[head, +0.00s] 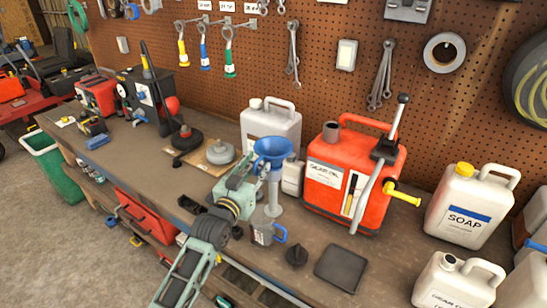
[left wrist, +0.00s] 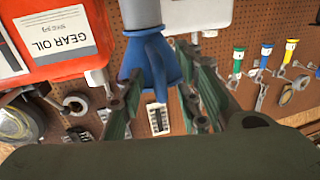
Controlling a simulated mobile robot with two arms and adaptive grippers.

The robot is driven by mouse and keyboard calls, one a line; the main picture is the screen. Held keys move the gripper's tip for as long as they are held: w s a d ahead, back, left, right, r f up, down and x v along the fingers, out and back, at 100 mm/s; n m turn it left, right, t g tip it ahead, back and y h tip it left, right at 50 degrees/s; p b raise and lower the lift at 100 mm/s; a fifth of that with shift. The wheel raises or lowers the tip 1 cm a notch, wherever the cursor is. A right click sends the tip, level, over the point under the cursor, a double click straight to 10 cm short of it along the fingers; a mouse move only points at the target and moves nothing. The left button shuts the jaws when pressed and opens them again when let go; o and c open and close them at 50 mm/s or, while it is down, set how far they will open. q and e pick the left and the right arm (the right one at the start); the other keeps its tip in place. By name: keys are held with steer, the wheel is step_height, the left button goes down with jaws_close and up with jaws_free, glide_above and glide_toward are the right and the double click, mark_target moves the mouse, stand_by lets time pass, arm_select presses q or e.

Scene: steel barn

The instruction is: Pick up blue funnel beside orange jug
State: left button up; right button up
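The blue funnel (head: 272,149) stands upright with its wide mouth up, on a pale grey stem, just left of the orange jug (head: 325,172). In the left wrist view the picture is upside down; the funnel (left wrist: 155,62) shows between the spread fingers of my left gripper (left wrist: 160,85). The fingers look open, and I cannot tell whether either touches the funnel. The orange jug (left wrist: 60,32) is at upper left there. My right gripper is not in view.
A white jug (head: 270,122) stands behind the funnel. A black tray (head: 341,268) lies near the front edge, and a white soap jug (head: 465,215) stands at right. The pegboard wall (head: 330,90) closes the back.

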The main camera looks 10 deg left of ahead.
arm_select(q)
steer(key=shift+c, duration=0.4)
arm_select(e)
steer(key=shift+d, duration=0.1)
arm_select(q)
jaws_close()
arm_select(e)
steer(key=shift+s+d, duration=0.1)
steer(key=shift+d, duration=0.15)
arm_select(q)
steer(key=shift+r, duration=0.1)
